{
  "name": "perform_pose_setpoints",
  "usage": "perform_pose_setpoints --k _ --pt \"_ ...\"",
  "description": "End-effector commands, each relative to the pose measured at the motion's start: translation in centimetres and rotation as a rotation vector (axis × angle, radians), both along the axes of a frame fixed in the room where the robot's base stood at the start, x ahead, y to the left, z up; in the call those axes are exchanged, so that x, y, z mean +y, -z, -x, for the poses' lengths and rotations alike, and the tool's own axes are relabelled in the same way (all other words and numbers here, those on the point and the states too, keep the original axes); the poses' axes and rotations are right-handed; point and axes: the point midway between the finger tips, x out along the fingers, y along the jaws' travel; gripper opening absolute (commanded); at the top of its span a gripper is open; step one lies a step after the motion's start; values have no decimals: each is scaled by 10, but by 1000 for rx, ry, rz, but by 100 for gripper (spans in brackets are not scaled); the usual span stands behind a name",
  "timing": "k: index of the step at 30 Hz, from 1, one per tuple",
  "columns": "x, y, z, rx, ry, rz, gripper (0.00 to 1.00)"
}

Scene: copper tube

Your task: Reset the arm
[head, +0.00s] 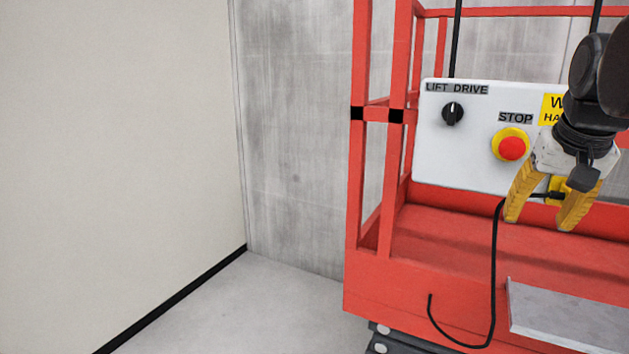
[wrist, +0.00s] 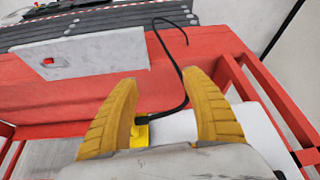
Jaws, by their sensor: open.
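My gripper (head: 539,222) has two yellow fingers and hangs at the right of the head view, pointing down in front of the white control panel (head: 455,155). Its fingers are apart with nothing held between them. In the wrist view the open gripper (wrist: 165,92) shows over the red platform (wrist: 85,95). A black cable (head: 496,270) hangs down from near the fingers and curls at its lower end. The cable also shows in the wrist view (wrist: 184,75), running from a yellow piece (wrist: 140,135) between the fingers. I cannot tell whether a finger touches the cable.
The panel has a black knob (head: 453,112) and a red stop button (head: 511,148). Red rails (head: 362,180) of the lift stand left of it. A grey plate (head: 570,318) lies at the lower right. The floor (head: 240,310) on the left is clear, beside a pale wall (head: 120,140).

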Motion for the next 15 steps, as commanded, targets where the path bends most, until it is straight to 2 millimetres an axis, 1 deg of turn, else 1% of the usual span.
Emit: perform_pose_setpoints --k 1,2,3,5,6,8,9,11,12,14,15 --pt "18 52 2 -9 -32 4 56" --pt "27 72 3 -15 -50 7 56" --pt "40 100 5 -24 -75 12 56" --pt "59 143 9 -37 -111 17 56" --pt "72 172 13 -46 -136 22 56" --pt "90 216 19 -61 -173 27 56" --pt "102 245 24 -70 -198 29 56" --pt "120 290 32 -85 -235 34 56" --pt "131 320 38 -94 -260 36 56" --pt "147 366 48 -108 -296 39 56" --pt "157 394 55 -118 -320 42 56"
